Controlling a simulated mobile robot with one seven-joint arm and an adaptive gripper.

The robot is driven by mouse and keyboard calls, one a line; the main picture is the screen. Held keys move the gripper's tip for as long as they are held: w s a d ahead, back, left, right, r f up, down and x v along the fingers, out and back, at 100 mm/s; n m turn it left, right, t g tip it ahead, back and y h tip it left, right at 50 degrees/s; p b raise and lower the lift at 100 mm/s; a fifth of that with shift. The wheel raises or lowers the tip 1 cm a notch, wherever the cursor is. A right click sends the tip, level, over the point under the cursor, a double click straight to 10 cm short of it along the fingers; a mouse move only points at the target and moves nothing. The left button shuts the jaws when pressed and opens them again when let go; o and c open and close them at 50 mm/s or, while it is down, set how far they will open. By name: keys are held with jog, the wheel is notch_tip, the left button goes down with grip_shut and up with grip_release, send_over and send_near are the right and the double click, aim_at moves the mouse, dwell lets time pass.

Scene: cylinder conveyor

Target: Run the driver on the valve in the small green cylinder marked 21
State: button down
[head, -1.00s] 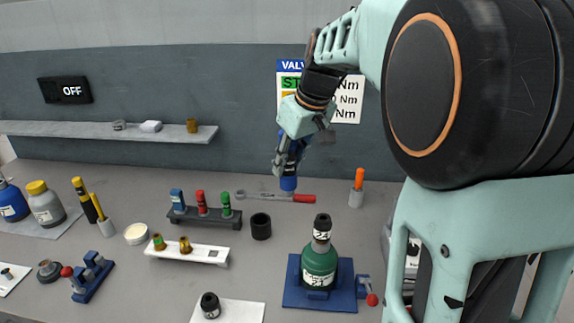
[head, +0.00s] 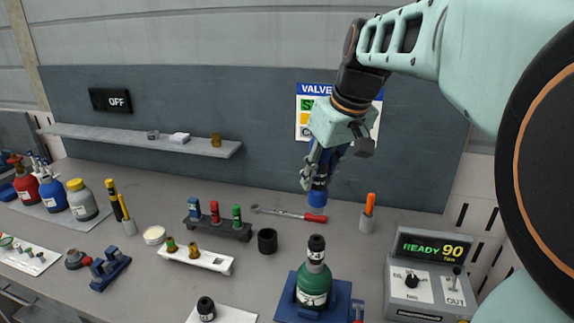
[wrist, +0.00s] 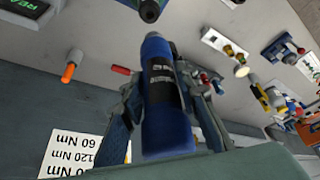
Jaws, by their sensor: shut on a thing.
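The small green cylinder (head: 313,283) marked 21 stands upright in a blue fixture (head: 284,309) on the bench. A black piece with a pale label (head: 316,248) sits on its top. My gripper (head: 315,182) is shut on a blue cylindrical driver (head: 318,197), held above the bench, behind and above the cylinder. In the wrist view the driver (wrist: 165,115) lies between the two fingers and its narrower end points away from my palm. The label on the cylinder is only partly readable.
A torque box (head: 430,275) reading READY 90 stands at the right. A rack of blue, red and green pieces (head: 217,229), a black cup (head: 267,241) and a red-handled wrench (head: 290,213) lie behind. Several bottles (head: 50,190) stand at the left.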

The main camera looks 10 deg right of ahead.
aim_at(323, 201)
jog(key=shift+s+d+r, duration=0.15)
jog(key=shift+s+r, duration=0.1)
jog(key=shift+s, duration=0.05)
jog(key=shift+f+b, duration=2.55)
jog(key=shift+f, duration=0.6)
jog(key=shift+s+f+b, duration=0.1)
jog(key=shift+f+b, duration=1)
jog(key=shift+f, duration=0.2)
dwell(2.8)
jog(key=shift+r, duration=0.2)
